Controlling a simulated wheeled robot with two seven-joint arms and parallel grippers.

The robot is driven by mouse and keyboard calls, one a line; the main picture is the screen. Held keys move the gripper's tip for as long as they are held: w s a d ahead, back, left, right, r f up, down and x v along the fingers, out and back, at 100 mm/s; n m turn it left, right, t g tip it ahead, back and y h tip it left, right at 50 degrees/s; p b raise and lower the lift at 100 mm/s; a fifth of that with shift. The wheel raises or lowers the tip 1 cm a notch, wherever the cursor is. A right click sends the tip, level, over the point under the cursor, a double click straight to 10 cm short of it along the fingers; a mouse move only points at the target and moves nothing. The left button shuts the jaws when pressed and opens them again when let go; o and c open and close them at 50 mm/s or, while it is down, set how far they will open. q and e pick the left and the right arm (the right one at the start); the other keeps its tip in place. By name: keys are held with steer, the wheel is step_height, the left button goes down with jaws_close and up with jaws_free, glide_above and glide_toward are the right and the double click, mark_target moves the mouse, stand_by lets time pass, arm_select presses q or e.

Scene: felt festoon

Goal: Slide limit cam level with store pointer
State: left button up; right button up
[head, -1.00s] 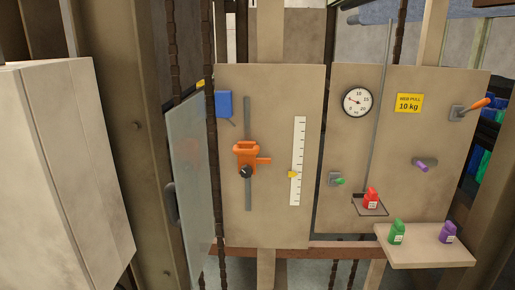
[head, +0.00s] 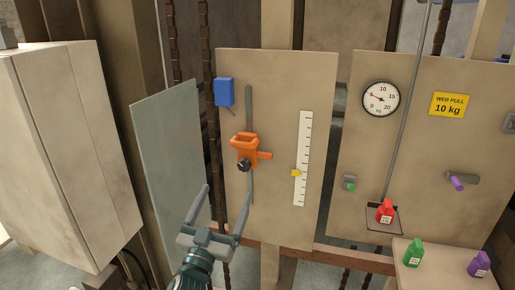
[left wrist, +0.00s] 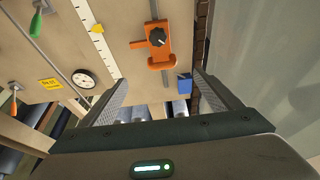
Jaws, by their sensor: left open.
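The orange limit cam (head: 243,147) with a black knob (head: 244,165) sits on a vertical slotted rail (head: 249,104) on the beige panel. Its finger (head: 265,155) points right, a little higher than the yellow store pointer (head: 296,173) on the white scale (head: 303,130). My left gripper (head: 227,191) is open and empty, below and in front of the cam, apart from it. In the left wrist view the cam (left wrist: 168,65) appears upside down beyond the open fingers (left wrist: 160,78), and the pointer (left wrist: 97,29) lies left of it. My right gripper is not in view.
A blue box (head: 224,92) is fixed left of the rail's upper end. An open grey door panel (head: 165,150) stands left of it. On the right panel are a dial (head: 381,98), a red weight (head: 385,211) on a hanging tray and a shelf with green (head: 413,252) and purple (head: 479,264) weights.

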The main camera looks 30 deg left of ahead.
arm_select(q)
steer(key=r, duration=0.2)
steer(key=p, duration=0.6)
glide_toward(241, 147)
steer(key=x, duration=0.9)
steer(key=shift+w+r, duration=0.1)
steer(key=shift+p+x, duration=0.4)
steer(key=shift+x, duration=0.5)
steer(key=shift+c, duration=0.3)
